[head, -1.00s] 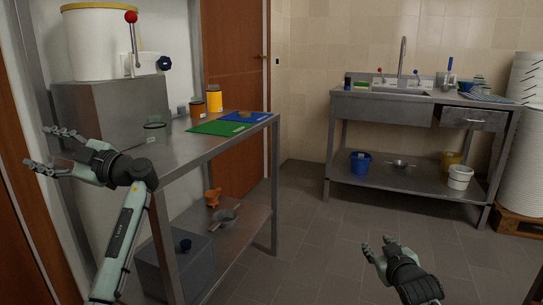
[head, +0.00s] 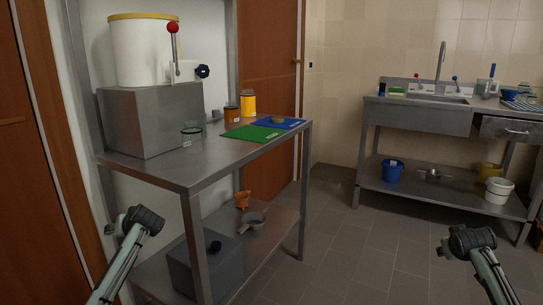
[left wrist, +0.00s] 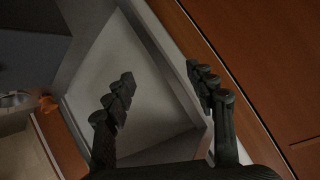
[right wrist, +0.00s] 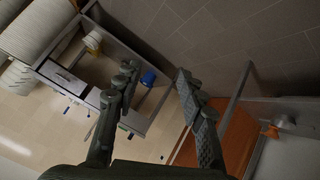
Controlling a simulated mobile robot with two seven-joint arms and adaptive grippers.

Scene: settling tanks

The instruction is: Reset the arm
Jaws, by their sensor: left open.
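My left arm (head: 138,222) is bent low in front of the near corner of the steel table in the head view, its gripper mostly hidden behind the wrist. In the left wrist view my left gripper (left wrist: 160,75) is open and empty, its fingers apart. My right arm (head: 473,241) is at the lower right in the head view, over the floor, its gripper also mostly hidden. In the right wrist view my right gripper (right wrist: 155,70) is open, with nothing between its fingers.
The steel table (head: 185,178) on the left bears a grey block (head: 150,120), a white tank (head: 144,52) and green and blue mats. A sink bench (head: 417,117) stands at the back right. The tiled floor (head: 345,255) between them is clear.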

